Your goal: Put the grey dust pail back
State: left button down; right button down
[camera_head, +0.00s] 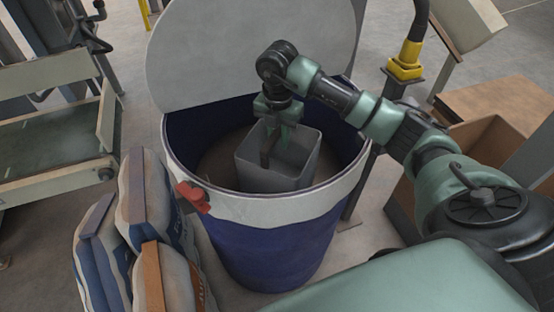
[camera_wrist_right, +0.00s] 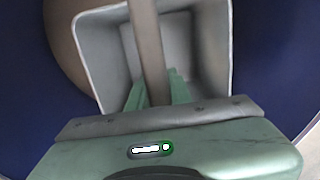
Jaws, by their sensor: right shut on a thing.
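The grey dust pail (camera_head: 298,178) is a square open bucket inside a large blue drum (camera_head: 275,245) with a pale rim. The pail looks empty and stands roughly upright; whether it rests on the contents of the drum or hangs I cannot tell. My right gripper (camera_head: 275,138) reaches down into the drum over the pail. It is shut on the pail's bar-like handle (camera_head: 266,152). In the right wrist view the handle (camera_wrist_right: 147,45) runs between the green fingers (camera_wrist_right: 158,92), with the pail's inside (camera_wrist_right: 195,40) below. My left gripper is not in view.
The drum's round grey lid (camera_head: 255,50) stands open behind it. A red clamp (camera_head: 192,196) sits on the rim. Filled sacks (camera_head: 150,215) stand at the front left. A cardboard box (camera_head: 485,150) and a post with a yellow collar (camera_head: 405,65) are right.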

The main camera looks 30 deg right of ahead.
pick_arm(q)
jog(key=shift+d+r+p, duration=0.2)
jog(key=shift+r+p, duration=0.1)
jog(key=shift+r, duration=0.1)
pick_arm(e)
notch_tip(320, 180, down, 6)
jog(key=shift+f, duration=0.2)
jog(key=c, duration=1.3)
grip_release()
